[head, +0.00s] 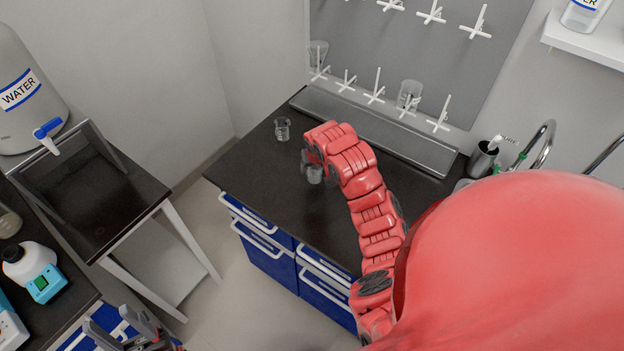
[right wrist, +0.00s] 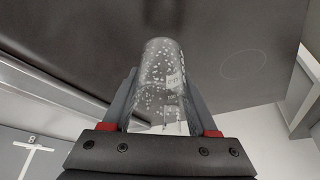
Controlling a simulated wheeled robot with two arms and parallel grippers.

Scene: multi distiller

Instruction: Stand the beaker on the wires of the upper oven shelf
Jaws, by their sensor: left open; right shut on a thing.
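My right gripper (head: 308,160) is over the dark bench and is shut on a clear glass beaker (head: 315,174). In the right wrist view the beaker (right wrist: 163,80) sits between the two fingers, with whitish speckles and graduation marks on its wall. I cannot tell whether its base touches the bench. A second small beaker (head: 282,128) stands on the bench, apart from the gripper, to its upper left. My left gripper (head: 122,330) is open and empty at the bottom left edge. No oven or wire shelf is in view.
A grey pegboard (head: 400,50) with white pegs and hanging glassware rises behind the bench (head: 258,160). A dark cup (head: 482,160) and tap stand to the right. At left are a water container (head: 25,100), a dark side table (head: 100,205) and a white bottle (head: 30,258).

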